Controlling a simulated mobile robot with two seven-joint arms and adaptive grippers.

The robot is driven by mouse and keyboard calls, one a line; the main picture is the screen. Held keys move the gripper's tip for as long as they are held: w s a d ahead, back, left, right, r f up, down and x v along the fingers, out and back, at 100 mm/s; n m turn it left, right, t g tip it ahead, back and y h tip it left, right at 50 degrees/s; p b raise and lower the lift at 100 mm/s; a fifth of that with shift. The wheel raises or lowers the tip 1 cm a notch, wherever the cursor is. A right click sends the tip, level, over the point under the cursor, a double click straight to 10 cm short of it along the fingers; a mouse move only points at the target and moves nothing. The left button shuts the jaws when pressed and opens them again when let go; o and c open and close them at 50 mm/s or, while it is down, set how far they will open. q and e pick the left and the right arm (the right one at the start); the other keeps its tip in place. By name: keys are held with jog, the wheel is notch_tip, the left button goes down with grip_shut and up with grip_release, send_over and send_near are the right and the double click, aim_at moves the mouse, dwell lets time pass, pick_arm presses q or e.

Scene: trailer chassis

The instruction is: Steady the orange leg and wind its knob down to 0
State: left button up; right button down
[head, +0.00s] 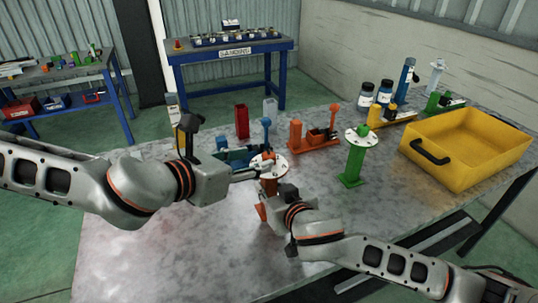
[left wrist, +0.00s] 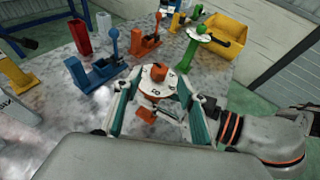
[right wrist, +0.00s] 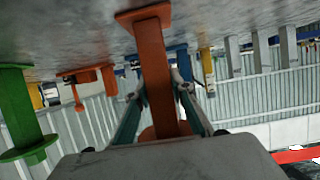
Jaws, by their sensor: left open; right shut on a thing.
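The orange leg (head: 268,186) stands upright on the table, with a white marked dial (left wrist: 170,90) and an orange knob (left wrist: 158,72) on top. My right gripper (right wrist: 162,95) is shut on the leg's post, below the dial; the post shows between its fingers in the right wrist view (right wrist: 153,60). My left gripper (left wrist: 159,86) is open above the leg, with one finger on either side of the dial and knob. I cannot tell whether those fingers touch. The dial's reading is too small to make out. In the head view my left gripper partly covers the dial.
A green leg (head: 353,165) with a white dial stands to the right. Blue (head: 240,155) and orange (head: 314,140) fixtures with levers stand behind. A yellow tray (head: 465,135) is at the right end. The front left of the table (head: 140,240) is clear.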

aim_at(267, 156)
pick_arm(q)
jog(key=x, duration=0.7)
jog(key=c, duration=1.2)
